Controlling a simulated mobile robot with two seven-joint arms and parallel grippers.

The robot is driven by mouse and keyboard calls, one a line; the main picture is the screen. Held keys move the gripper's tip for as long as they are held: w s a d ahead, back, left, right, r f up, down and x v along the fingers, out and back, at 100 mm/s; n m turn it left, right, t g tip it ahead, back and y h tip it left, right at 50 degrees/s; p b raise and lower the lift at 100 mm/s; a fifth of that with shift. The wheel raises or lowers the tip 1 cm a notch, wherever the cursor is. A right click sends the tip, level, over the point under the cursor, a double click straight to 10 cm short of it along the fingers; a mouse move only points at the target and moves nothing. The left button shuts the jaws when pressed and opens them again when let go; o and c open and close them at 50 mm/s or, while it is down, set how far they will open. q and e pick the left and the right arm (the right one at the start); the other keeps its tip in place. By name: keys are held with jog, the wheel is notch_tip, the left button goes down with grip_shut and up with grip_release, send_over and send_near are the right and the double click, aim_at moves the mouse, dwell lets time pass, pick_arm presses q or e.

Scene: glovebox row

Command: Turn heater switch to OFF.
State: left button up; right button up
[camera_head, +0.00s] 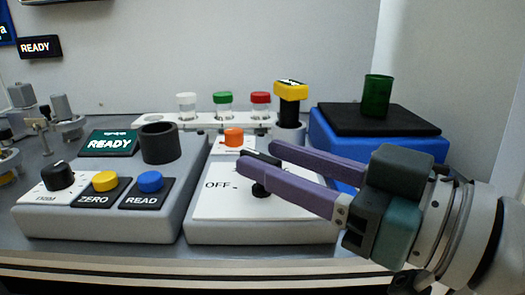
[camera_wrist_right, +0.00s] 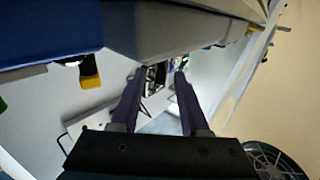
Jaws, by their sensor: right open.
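The heater switch is on the white panel (camera_head: 220,202) of the middle grey box, which carries the word OFF at its left. A black bar (camera_head: 261,158), seemingly the switch lever, shows between my right fingertips, and a black base (camera_head: 261,190) shows below the lower finger. My right gripper (camera_head: 256,161) comes in from the right with two purple fingers, open over the panel. Its fingers partly hide the switch and the rest of the label; contact cannot be told. The right wrist view shows the fingers (camera_wrist_right: 159,76) apart with dark parts beyond. My left gripper is not in view.
Left is a grey console with a READY screen (camera_head: 109,143), black knob (camera_head: 59,176), yellow button (camera_head: 105,181) and blue button (camera_head: 150,181). Behind stand an orange knob (camera_head: 233,137), a rack of capped vials (camera_head: 223,104), a yellow-topped post (camera_head: 291,91) and a blue box (camera_head: 322,135) with a green cup (camera_head: 377,95).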

jog(key=v, duration=0.8)
jog(key=shift+p, duration=0.3)
